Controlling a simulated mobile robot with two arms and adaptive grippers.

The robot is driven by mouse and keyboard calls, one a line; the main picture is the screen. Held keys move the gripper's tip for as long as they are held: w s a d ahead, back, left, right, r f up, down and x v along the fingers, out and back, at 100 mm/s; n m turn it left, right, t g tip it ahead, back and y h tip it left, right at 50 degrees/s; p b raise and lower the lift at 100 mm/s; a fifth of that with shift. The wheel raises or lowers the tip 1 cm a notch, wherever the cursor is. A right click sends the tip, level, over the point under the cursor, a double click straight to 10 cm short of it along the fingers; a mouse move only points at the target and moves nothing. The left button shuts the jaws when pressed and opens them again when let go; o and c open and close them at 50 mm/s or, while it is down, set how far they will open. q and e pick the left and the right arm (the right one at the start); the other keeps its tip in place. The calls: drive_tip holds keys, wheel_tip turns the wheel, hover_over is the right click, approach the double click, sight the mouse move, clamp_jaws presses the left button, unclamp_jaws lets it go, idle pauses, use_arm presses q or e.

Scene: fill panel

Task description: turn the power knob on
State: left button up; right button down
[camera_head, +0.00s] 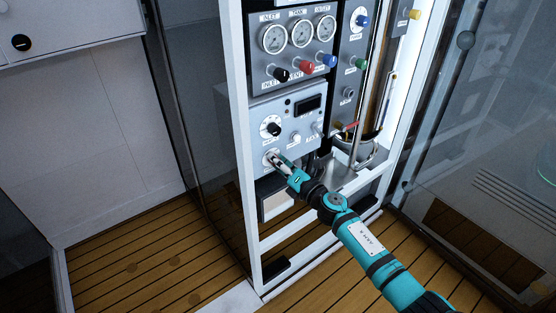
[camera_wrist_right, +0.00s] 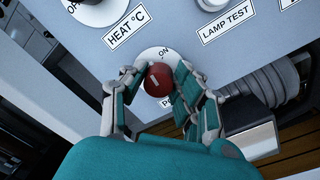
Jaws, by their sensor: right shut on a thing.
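The power knob (camera_wrist_right: 158,80) is round and dark red, with a small light mark on its face. It sits on a white disc (camera_wrist_right: 146,56) with "ON" printed at its upper edge; the label below, starting with "P", is partly covered. My right gripper (camera_wrist_right: 156,84) is shut on the knob, one finger on each side. In the head view, my right gripper (camera_head: 277,160) reaches the lower left of the grey control panel (camera_head: 262,107), and its fingers hide most of the knob. My left gripper is not in view.
Above the knob is the heat dial (camera_head: 270,127); the lamp test label (camera_wrist_right: 226,20) is to its right. Higher up are gauges (camera_head: 301,34) and a row of coloured knobs (camera_head: 306,66). A white frame post (camera_head: 236,90) stands close on the left.

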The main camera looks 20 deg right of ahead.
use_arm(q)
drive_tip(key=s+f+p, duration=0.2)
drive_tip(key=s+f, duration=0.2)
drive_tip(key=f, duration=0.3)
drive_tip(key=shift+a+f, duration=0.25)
use_arm(e)
drive_tip(key=shift+d+f+m, duration=0.1)
drive_tip(key=shift+m, duration=4)
drive_tip(key=c, duration=1)
unclamp_jaws()
drive_tip(key=v, duration=1.2)
drive_tip(key=shift+f, duration=0.1)
